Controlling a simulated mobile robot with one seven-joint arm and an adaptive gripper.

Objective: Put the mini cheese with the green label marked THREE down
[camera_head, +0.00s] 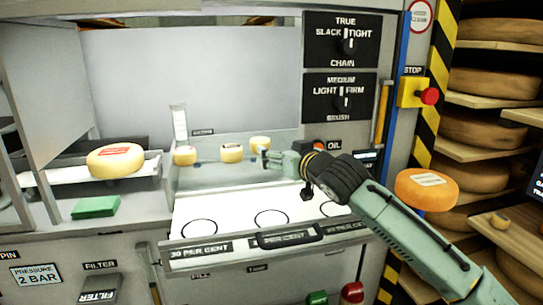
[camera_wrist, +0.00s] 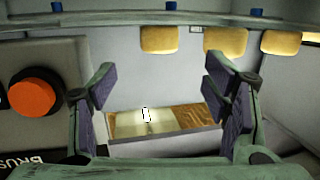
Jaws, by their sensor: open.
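Three small yellow cheeses stand in a row on the ledge at the back of the machine: a left one (camera_head: 185,155), a middle one (camera_head: 232,153) and a right one (camera_head: 260,144). They also show along the top of the wrist view (camera_wrist: 160,40). No green label or the word THREE can be read on any of them. My gripper (camera_head: 264,157) is close in front of the right cheese in the head view. In the wrist view my gripper (camera_wrist: 160,78) has its fingers wide apart with nothing between them.
A white panel with several black circles (camera_head: 235,218) lies in front of the ledge. A larger cheese with a red label (camera_head: 115,160) is at left, above a green block (camera_head: 96,207). An orange cheese (camera_head: 427,190) is at right. An orange button (camera_wrist: 33,97) is beside my gripper.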

